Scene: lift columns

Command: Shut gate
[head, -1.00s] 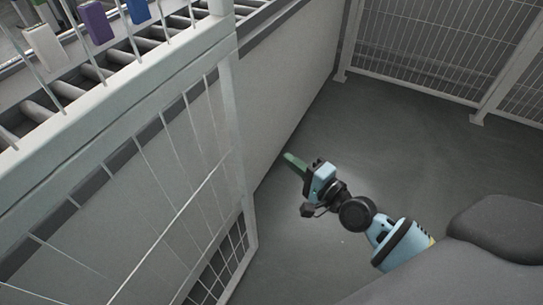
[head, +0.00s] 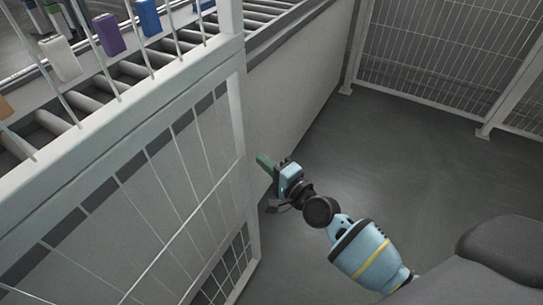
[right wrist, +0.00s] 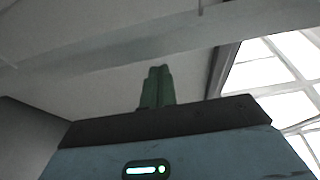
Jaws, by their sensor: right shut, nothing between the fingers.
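The gate (head: 160,190) is a light grey frame with wire mesh, filling the left of the head view. Its free upright edge (head: 246,160) stands near the middle of the picture. My right gripper (head: 264,161) is shut and empty, its green fingers pointing up and left just to the right of that edge. I cannot tell whether they touch the gate. In the right wrist view the green fingers (right wrist: 157,88) are together, with pale surfaces beyond them. The latch is not clear in either view. My left gripper is not in view.
A roller conveyor (head: 110,85) carries several coloured boxes, one of them purple (head: 110,34), behind the mesh. A pale panel (head: 300,85) runs along its side. Mesh fence (head: 440,60) closes off the back right. The grey floor (head: 400,150) between is clear.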

